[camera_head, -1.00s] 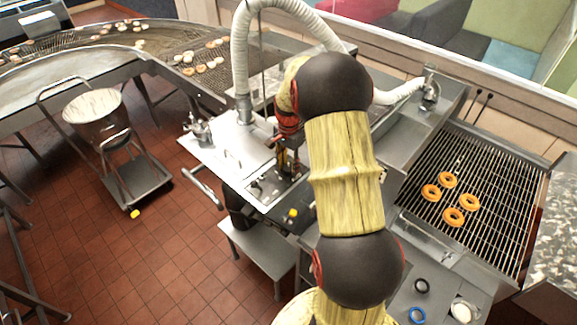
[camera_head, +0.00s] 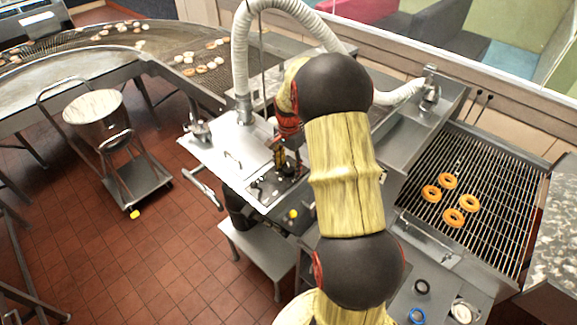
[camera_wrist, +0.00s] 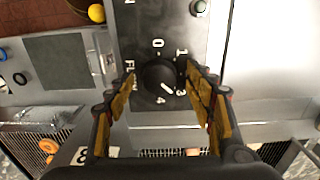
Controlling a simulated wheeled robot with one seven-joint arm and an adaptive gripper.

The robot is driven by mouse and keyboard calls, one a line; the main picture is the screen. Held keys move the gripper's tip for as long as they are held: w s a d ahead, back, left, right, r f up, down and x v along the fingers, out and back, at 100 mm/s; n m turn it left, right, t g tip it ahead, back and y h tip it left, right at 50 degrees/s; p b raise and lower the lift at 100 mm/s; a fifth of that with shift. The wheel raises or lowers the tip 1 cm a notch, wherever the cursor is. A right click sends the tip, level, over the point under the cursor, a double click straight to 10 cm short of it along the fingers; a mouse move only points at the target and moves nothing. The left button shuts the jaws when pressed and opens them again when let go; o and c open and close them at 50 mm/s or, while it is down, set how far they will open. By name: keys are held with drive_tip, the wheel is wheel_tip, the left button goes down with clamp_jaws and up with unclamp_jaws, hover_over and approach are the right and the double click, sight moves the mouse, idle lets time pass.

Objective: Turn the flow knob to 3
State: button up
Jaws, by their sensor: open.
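The flow knob (camera_wrist: 159,77) is a round black dial on a dark panel in the wrist view. The numbers 0, 1, 3 and 4 show around it; the 2 is hidden by a finger. Its white pointer line is at the lower right, between 3 and 4. My gripper (camera_wrist: 163,84) is open, with one yellow-padded finger on each side of the knob. I cannot tell whether either finger touches it. In the head view my gripper (camera_head: 287,161) is low over the small control panel; the knob cannot be made out there.
A yellow button (camera_wrist: 96,13) and a silver button (camera_wrist: 198,7) are near the knob. A metal grill rack (camera_head: 485,180) with several doughnuts is at the right. A wheeled cart with a bowl (camera_head: 95,107) stands at the left. A white hose (camera_head: 241,60) hangs behind my arm.

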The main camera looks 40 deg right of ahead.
sight(288, 167)
wheel_tip(288, 167, up, 12)
idle(0.6)
idle(0.5)
drive_tip(key=s+a+f+n+t+b, duration=0.2)
drive_tip(key=s+a+n+b, duration=0.6)
drive_tip(key=a, duration=0.7)
drive_tip(key=s+a+f+n+t+b, duration=0.3)
drive_tip(key=s+a+n+b, duration=0.6)
drive_tip(key=a, duration=0.7)
drive_tip(key=s+f+b, duration=0.2)
drive_tip(key=s, duration=0.2)
drive_tip(key=shift+s+f+t+b, duration=0.15)
drive_tip(key=shift+f+t+b, duration=0.1)
drive_tip(key=shift+t+b, duration=0.1)
drive_tip(key=shift+c, duration=1)
